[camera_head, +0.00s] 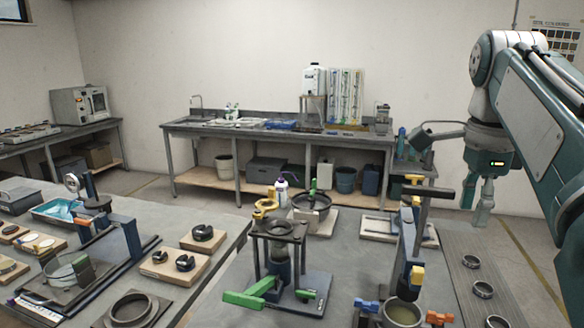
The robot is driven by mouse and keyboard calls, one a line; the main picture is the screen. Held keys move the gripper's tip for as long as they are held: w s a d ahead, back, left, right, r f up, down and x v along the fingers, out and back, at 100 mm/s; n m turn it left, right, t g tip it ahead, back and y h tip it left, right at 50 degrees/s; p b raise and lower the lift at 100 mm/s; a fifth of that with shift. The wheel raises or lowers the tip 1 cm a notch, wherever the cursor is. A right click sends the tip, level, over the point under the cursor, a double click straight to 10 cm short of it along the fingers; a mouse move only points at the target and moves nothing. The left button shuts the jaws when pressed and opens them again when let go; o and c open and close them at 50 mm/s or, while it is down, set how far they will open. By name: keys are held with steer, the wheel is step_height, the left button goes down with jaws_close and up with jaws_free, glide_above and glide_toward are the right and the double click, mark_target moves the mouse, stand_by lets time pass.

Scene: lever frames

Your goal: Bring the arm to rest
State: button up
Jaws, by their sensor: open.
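My arm (540,110) comes in from the right edge, raised above the front table and bent downward at the wrist. My gripper (482,210) hangs below the wrist, pointing down, open and holding nothing that I can see. It appears small, and its fingers are partly hard to make out against the wall. In the picture it is to the right of a tall lever stand (411,235) with a dark crossbar on top.
A press with a green lever (246,299) stands in the middle of the front table. A metal cup (403,313) with blue and orange clamps is at the front. Rings lie on a grey strip (466,270) at the right. A sink bench (280,138) lines the wall.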

steer(key=s+a+f+n+t, duration=0.1)
steer(key=s+a+f+n, duration=0.2)
steer(key=f+n, duration=0.3)
steer(key=s+a+f+n+t, duration=0.2)
steer(key=s+a+f+n, duration=0.1)
steer(key=s+f+n, duration=0.2)
steer(key=s+a+f+n+t, duration=0.2)
steer(key=s+a+f+n, duration=0.2)
steer(key=f+n, duration=0.5)
step_height(320, 180, down, 3)
steer(key=shift+s+f, duration=0.15)
steer(key=shift+s, duration=0.05)
steer(key=shift+a, duration=0.1)
